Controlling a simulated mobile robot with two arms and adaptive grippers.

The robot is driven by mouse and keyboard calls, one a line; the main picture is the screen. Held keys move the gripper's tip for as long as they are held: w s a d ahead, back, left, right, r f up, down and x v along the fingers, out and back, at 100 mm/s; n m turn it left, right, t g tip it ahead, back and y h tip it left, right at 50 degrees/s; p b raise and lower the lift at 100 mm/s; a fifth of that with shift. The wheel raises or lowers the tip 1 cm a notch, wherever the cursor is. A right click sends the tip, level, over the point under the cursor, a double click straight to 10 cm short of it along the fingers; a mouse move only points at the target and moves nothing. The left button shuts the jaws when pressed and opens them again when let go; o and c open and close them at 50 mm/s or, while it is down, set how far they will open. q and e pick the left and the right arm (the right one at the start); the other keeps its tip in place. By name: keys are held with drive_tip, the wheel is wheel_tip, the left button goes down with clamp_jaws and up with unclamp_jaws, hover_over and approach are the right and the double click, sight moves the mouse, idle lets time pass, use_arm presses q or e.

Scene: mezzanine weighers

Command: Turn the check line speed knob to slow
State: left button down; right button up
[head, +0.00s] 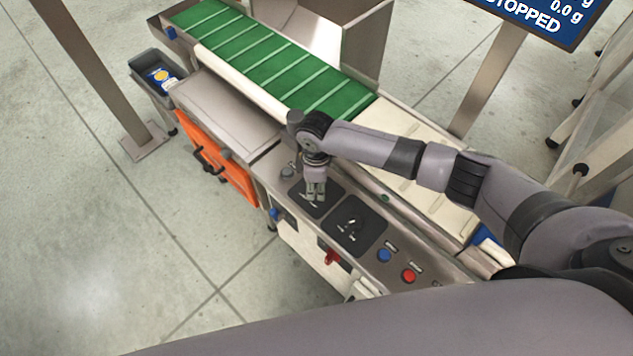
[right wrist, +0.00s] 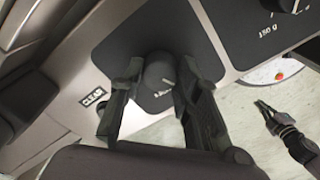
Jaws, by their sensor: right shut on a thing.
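The check line speed knob (right wrist: 160,72) is a round dark knob with a pale pointer mark, on a black square plate (right wrist: 112,52). In the right wrist view it stands between the two fingers of my right gripper (right wrist: 152,100), which is shut on it. The wording under the knob is partly hidden and too blurred to read. In the head view my right gripper (head: 316,192) points down at the left of two black plates on the control panel, and it covers the knob there.
A second black plate with a knob (head: 352,227) lies to the right, marked 150 g in the wrist view. Blue (head: 384,255) and red (head: 408,275) buttons sit beyond it. A green belt (head: 270,60) runs behind. A screen (head: 550,15) reads STOPPED.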

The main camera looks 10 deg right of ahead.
sight(316, 188)
drive_tip(key=shift+n, duration=0.6)
drive_tip(key=o, duration=1.2)
drive_tip(key=shift+c, duration=0.2)
drive_tip(key=shift+r, duration=0.15)
wheel_tip(316, 188, up, 12)
drive_tip(key=shift+f, duration=0.2)
